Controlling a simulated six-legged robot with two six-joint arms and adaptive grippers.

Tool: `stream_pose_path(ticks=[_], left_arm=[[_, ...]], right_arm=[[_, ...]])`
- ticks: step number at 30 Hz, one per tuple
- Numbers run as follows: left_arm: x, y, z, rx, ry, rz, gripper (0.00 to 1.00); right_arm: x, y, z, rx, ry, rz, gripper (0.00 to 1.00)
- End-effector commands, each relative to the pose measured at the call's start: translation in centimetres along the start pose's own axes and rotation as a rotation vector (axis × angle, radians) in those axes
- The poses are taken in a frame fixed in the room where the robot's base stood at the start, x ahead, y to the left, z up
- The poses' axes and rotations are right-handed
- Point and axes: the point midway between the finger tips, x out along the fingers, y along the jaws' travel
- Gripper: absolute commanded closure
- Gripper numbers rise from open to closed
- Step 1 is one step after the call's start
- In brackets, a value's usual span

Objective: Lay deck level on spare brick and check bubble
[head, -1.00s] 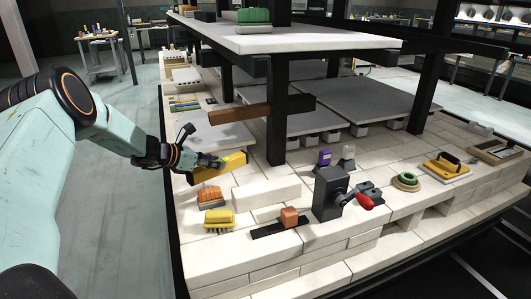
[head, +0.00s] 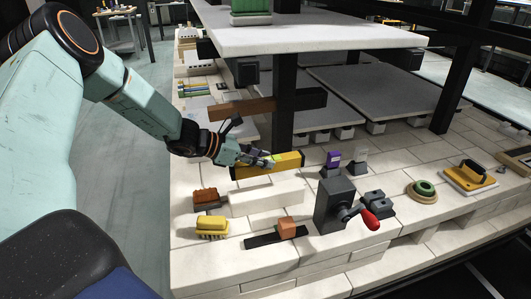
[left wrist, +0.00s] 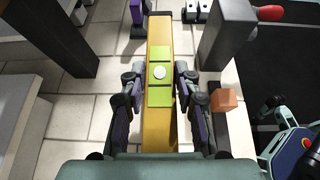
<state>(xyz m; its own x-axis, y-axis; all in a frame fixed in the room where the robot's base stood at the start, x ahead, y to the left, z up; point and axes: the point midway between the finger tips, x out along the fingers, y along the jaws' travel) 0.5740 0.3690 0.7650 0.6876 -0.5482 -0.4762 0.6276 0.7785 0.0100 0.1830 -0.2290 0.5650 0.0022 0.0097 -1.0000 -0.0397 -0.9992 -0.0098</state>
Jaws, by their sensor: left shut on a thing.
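The deck level (head: 285,165) is a long yellow bar. In the left wrist view the level (left wrist: 159,42) shows two green patches with a white round spot between them; no bubble can be made out. My left gripper (head: 258,160) is shut on the level near its middle, with fingers on both sides in the left wrist view (left wrist: 158,92). The spare brick, seemingly the long pale block (head: 265,198), lies on the deck. In the head view the level appears just above and behind this block; the exact gap cannot be told. My right gripper is not seen.
A dark post (head: 284,115) and brown bar (head: 235,109) stand close behind the level. A grey crank box (head: 334,203) with red handle is to the right. A shelf slab (head: 310,38) overhangs.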

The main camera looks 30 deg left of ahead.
Motion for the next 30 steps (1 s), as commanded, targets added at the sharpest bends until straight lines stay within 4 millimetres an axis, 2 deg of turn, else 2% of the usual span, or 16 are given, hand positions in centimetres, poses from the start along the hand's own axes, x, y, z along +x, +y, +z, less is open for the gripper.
stream_pose_path(ticks=[15,30], left_arm=[[-0.5,-0.4,-0.3,0.008,-0.002,-0.014,1.00],[1.5,-0.3,-3.7,0.008,-0.001,-0.014,1.00]], right_arm=[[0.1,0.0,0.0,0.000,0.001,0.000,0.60],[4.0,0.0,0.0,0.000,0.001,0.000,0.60]])
